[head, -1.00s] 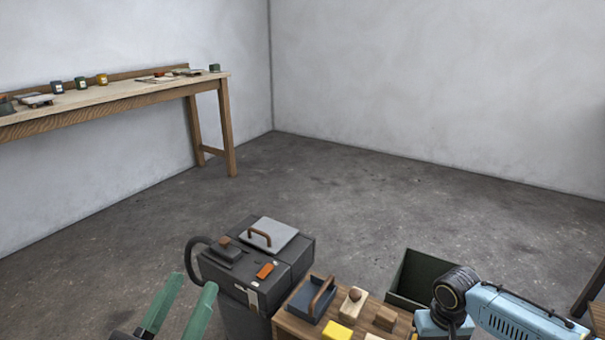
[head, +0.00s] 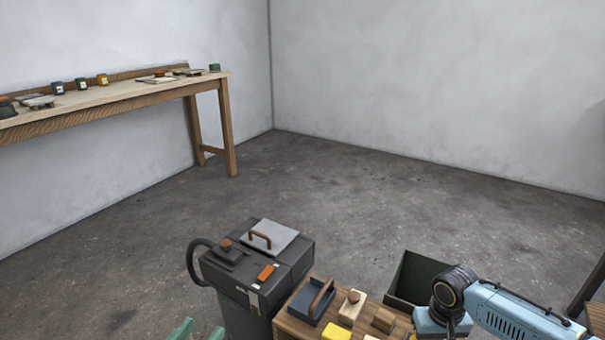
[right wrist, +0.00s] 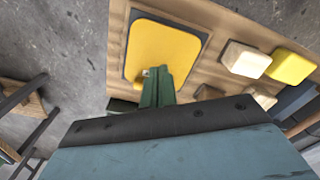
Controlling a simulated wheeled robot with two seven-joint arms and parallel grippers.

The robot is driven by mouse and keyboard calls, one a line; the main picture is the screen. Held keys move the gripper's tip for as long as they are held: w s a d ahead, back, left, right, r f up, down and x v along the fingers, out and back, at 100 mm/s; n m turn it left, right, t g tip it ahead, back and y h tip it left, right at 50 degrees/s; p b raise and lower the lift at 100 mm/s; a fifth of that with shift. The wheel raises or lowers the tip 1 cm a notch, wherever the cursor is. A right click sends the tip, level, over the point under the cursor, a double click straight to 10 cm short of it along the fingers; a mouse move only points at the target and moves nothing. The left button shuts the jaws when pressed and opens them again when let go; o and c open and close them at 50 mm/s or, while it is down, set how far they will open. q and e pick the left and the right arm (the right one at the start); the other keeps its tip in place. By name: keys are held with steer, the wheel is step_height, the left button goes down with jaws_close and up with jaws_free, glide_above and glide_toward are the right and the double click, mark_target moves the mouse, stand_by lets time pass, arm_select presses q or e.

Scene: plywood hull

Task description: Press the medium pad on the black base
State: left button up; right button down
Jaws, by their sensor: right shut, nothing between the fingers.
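In the right wrist view a wide yellow pad (right wrist: 160,45) lies on a thin black base (right wrist: 205,38), which shows as a dark rim around it, on a wooden top. My right gripper (right wrist: 155,82) has its green fingers together and empty, over the near edge of this pad. I cannot tell whether the tips touch it. Which pad is the medium one is not clear from the views. My left gripper (head: 199,331) shows only its two green fingertips at the bottom of the head view, apart and empty.
A wooden table top (head: 295,326) carries a blue-grey tray (head: 311,301), a cream block (head: 350,312), a yellow block (head: 337,332) and a brown block (head: 384,319). A black box (head: 262,268) stands left, a dark green bin (head: 405,280) right. A long bench (head: 120,96) stands far left.

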steer(key=shift+r+p, duration=0.45)
steer(key=shift+p, duration=0.05)
steer(key=shift+r+p, duration=0.35)
steer(key=shift+p, duration=0.15)
steer(key=shift+r+p, duration=0.7)
steer(key=shift+p, duration=0.2)
steer(key=shift+r+p, duration=0.4)
steer(key=shift+p, duration=0.05)
arm_select(q)
steer(key=s+a+f+g+y, duration=0.2)
steer(key=s+a+f+g, duration=0.1)
steer(key=s+f+g, duration=0.3)
steer(key=s+a+f+g+y, duration=0.2)
steer(key=s+a+f+g, duration=0.2)
steer(key=s+f+g, duration=0.2)
steer(key=shift+s+f+n+g+p, duration=0.35)
steer(key=shift+s+f+n, duration=0.1)
steer(key=shift+f, duration=0.8)
arm_select(e)
steer(key=shift+r, duration=0.2)
